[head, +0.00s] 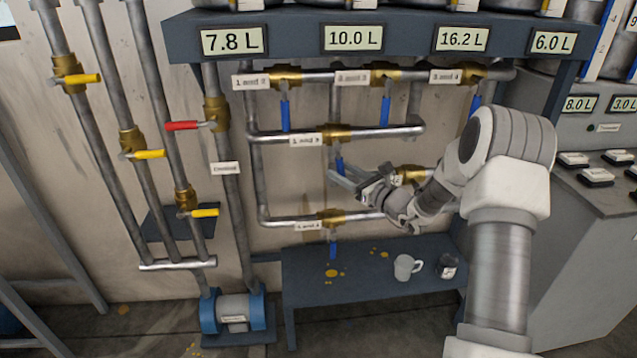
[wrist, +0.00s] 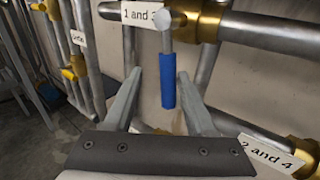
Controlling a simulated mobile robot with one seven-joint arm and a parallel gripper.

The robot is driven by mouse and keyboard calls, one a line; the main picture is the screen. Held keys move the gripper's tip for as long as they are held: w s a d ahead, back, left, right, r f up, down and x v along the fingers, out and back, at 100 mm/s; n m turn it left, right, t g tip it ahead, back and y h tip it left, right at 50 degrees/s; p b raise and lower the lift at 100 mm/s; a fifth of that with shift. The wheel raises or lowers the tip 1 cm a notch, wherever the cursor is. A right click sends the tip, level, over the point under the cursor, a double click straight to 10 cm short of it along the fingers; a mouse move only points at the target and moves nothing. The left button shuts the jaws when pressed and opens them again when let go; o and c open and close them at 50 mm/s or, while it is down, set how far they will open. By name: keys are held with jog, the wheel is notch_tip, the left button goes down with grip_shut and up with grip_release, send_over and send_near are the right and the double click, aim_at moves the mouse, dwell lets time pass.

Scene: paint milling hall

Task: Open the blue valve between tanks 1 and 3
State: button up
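The valve labelled "1 and 3" (head: 334,132) has a brass body on a horizontal pipe, in the middle of the head view. Its blue handle (wrist: 167,82) hangs straight down, crosswise to the pipe. The handle also shows in the head view (head: 339,163), partly hidden by my gripper. My gripper (head: 343,175) is open and reaches in from the right. In the wrist view, the fingers (wrist: 159,78) are spread with the handle appearing between them, a gap on each side. I see no contact; the exact depth is hard to tell.
The "2 and 4" label (wrist: 266,153) and its brass valve lie close at lower right in the wrist view. Other blue handles (head: 285,115) hang from the top pipe. Below stands a bench (head: 310,290) with a white mug (head: 404,267) and a dark jar (head: 447,266).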

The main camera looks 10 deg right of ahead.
jog(key=p+v, duration=0.1)
jog(key=v, duration=1.1)
jog(key=s+a+r+n+g+y+p, duration=0.2)
jog(key=s+a+r+n+g+p, duration=0.2)
jog(key=s+a+r+n+g, duration=0.5)
jog(key=shift+s+a+r+n+g, duration=0.4)
jog(key=shift+s+a+r+n, duration=1.5)
jog(key=shift+a, duration=1.6)
jog(key=shift+s+f, duration=0.1)
jog(key=shift+f, duration=0.1)
